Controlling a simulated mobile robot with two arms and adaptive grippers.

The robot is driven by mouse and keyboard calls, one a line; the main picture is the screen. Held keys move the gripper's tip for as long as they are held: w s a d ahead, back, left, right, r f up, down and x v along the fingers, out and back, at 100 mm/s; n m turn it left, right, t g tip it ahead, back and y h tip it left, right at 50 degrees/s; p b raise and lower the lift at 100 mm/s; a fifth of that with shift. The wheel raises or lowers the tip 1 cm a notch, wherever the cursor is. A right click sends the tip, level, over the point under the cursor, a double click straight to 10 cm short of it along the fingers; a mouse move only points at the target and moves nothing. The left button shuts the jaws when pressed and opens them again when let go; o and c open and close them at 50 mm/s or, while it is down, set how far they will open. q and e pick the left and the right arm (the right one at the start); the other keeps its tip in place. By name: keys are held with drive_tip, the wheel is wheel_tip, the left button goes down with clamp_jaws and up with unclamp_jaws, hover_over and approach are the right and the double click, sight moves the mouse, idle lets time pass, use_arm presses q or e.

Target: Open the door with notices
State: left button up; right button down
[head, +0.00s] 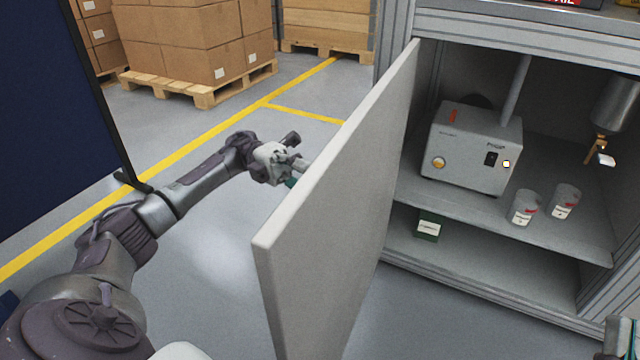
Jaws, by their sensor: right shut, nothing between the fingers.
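The grey door (335,215) of the cabinet stands wide open, swung out towards me. I see its plain inner face and edge; any notices on the outer face are hidden. My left arm reaches in from the left to the outer side of the door. My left gripper (291,180) is mostly hidden behind the door edge, so its fingers and any contact cannot be made out. My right gripper (622,337) shows only in part at the bottom right corner, in front of the cabinet and apart from the door. It is shut and empty.
Inside the cabinet (480,258) are a white machine (470,150), two cans (525,207) (564,200) and a small green box (428,226). A dark blue panel (50,110) stands at left. Pallets of cartons (190,45) are behind. Floor left of the door is clear.

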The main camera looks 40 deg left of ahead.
use_arm(q)
drive_tip(key=v, duration=0.3)
drive_tip(key=shift+a, duration=0.15)
idle(0.5)
